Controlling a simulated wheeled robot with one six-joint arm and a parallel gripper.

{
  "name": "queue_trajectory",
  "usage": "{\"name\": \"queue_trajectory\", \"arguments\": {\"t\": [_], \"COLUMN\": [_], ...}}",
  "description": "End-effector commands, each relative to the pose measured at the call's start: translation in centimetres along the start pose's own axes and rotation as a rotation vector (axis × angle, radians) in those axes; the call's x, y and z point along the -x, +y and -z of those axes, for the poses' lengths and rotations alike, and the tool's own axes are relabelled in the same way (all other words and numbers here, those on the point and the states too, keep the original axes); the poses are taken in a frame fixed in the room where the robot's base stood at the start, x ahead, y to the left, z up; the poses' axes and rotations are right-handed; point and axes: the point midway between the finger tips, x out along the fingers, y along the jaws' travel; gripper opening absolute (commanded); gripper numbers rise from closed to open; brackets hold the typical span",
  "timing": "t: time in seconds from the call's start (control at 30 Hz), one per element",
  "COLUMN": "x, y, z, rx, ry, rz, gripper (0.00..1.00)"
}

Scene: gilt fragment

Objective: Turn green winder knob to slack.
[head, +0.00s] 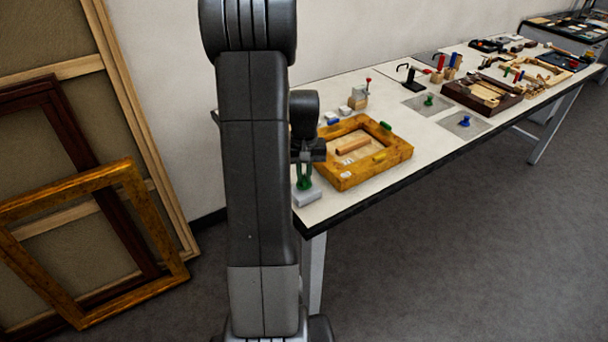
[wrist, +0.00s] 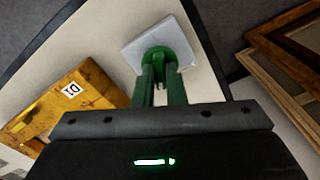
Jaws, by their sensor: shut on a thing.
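The green winder knob (wrist: 160,58) stands on a pale square block (head: 306,197) near the table's left front corner. In the wrist view the block (wrist: 131,52) lies beyond the fingers. My gripper (head: 303,178) points down at the knob, and its green fingers (wrist: 160,88) are closed around it. The knob's top is largely hidden between the fingers, and its turn angle cannot be read. In the head view my arm covers part of the table's left end.
Frames (head: 140,215) lean on the wall at left. The table's front edge is close.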

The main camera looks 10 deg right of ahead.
Motion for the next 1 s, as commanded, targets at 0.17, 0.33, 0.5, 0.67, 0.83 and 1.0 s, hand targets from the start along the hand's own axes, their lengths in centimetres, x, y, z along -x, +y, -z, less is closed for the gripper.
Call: {"name": "queue_trajectory", "arguments": {"t": [0.17,0.33,0.5,0.67,0.83,1.0], "x": [-0.03,-0.02,0.0,0.02,0.04,0.06], "y": [0.01,0.01,0.01,0.01,0.01,0.01], "z": [0.03,0.03,0.03,0.03,0.03,0.03], "rx": [0.147,0.274,0.375,0.438,0.472,0.482], "ry": [0.002,0.001,0.001,0.001,0.001,0.001], "rz": [-0.001,-0.001,-0.001,0.0,-0.001,-0.001], "gripper": [0.0,0.0,0.0,0.0,0.0,0.0]}}
